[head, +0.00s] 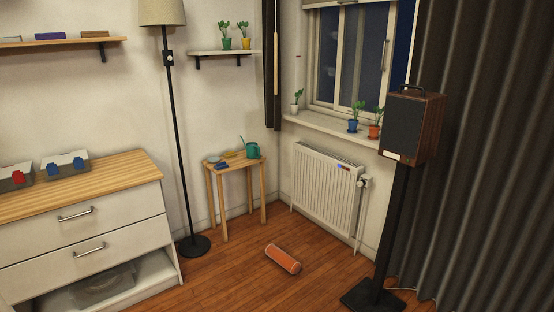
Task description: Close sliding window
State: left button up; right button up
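The sliding window (352,58) is in the right-hand wall at the upper right of the head view, above a white sill. It has pale frames and dark blue glass. A vertical handle (384,62) shows on its right part. A strip of dark blue also shows at the right, beside the curtain; I cannot tell whether that is glass or an open gap. The curtain and the speaker stand close to its right side. Neither of my grippers is in view.
A speaker (415,125) on a black stand and a dark curtain (478,160) are at the right. Potted plants stand on the sill (325,122) above a radiator (326,187). An orange roll (283,259) lies on the floor. A small table (233,164), lamp and drawer unit (80,232) are left.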

aim_at(367, 31)
jog(key=i+z, duration=0.15)
jog(key=i, duration=0.55)
jog(key=i+j+z, duration=0.1)
jog(key=i, duration=0.65)
jog(key=i+j+z, duration=0.15)
jog(key=i, duration=0.55)
